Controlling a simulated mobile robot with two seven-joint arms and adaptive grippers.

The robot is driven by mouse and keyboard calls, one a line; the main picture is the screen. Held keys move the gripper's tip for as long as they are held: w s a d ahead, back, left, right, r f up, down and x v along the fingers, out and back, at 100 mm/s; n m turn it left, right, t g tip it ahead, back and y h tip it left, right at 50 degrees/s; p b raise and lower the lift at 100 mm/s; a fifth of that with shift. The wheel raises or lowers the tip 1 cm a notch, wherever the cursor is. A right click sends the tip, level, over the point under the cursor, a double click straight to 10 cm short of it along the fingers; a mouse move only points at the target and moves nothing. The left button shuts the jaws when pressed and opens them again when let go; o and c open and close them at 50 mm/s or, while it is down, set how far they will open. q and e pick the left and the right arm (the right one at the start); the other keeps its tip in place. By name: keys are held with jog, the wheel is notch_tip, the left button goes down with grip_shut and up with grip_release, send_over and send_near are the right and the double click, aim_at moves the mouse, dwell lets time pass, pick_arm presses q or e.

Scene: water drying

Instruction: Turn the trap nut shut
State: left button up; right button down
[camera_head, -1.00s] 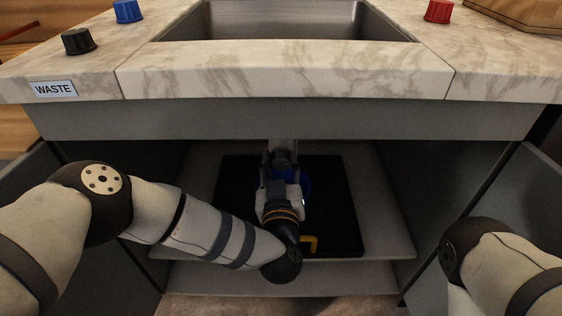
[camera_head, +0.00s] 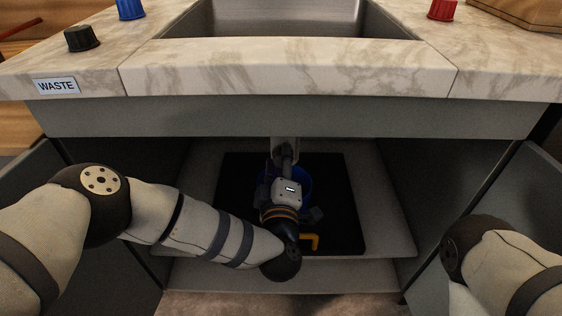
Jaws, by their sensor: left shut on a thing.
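My left arm reaches into the open cabinet under the sink. Its gripper (camera_head: 286,166) is up at the lower end of the grey drain pipe (camera_head: 284,147), with the white gripper body below. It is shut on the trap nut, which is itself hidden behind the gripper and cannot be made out. My right arm shows at the lower right, outside the cabinet, and its gripper is out of view.
A blue round container (camera_head: 304,181) stands behind my left gripper on a black mat (camera_head: 340,215). A yellow hooked piece (camera_head: 312,240) lies near my wrist. Open cabinet doors flank both sides; the countertop (camera_head: 290,68) overhangs above.

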pick_arm(q)
jog(key=n, duration=0.4)
jog(key=shift+f+n+b, duration=0.15)
jog(key=shift+n+b, duration=0.15)
jog(key=shift+b, duration=0.1)
dwell(0.4)
jog(key=o, duration=1.1)
jog(key=shift+o, duration=0.2)
jog(key=s, duration=1.2)
